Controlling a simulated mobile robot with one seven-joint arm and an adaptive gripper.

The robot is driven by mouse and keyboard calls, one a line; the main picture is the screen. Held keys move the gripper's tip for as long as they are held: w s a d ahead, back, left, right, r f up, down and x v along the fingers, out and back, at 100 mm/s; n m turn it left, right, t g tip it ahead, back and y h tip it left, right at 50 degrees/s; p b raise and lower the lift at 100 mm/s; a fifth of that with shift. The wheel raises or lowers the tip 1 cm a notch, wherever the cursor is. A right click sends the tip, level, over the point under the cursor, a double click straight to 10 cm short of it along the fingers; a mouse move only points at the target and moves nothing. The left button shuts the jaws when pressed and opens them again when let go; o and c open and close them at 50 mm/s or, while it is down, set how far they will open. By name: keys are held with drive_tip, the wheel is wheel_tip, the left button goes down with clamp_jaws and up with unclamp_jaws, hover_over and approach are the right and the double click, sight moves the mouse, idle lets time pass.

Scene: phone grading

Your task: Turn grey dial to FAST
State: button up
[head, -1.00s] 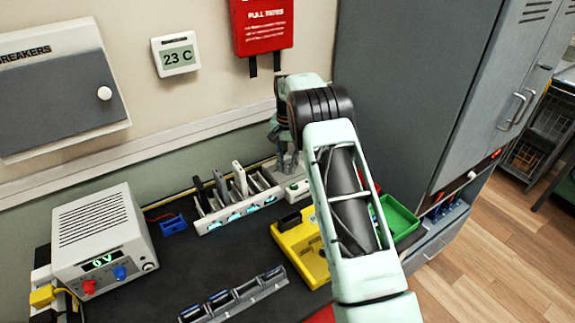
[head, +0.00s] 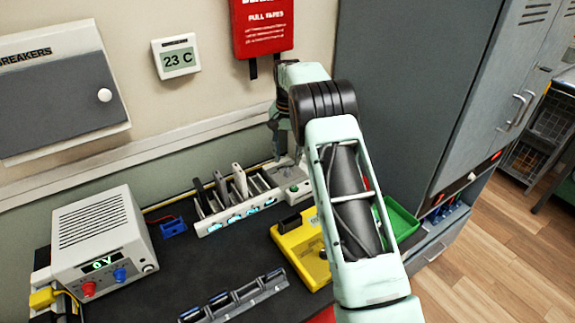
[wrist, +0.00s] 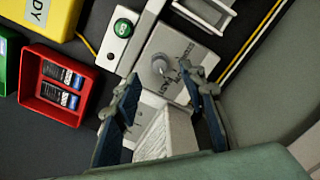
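The grey dial (wrist: 162,65) is a small round knob on a pale grey plate (wrist: 150,88) in the wrist view. A white ribbed block (wrist: 167,138) shows between the fingers. In the head view my gripper (head: 280,145) hangs near the wall above the dial's area, and its fingertips are hard to make out.
A green button (wrist: 123,28) sits on a white box beside the dial plate. A phone rack (head: 235,205) stands left of it. A yellow tray (head: 300,250), a green bin (head: 400,222) and a red bin (wrist: 60,85) are near. The grey cabinet (head: 410,80) stands close to my arm.

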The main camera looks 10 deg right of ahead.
sight(287, 169)
wheel_tip(287, 169, up, 7)
drive_tip(key=shift+r, duration=0.2)
idle(0.3)
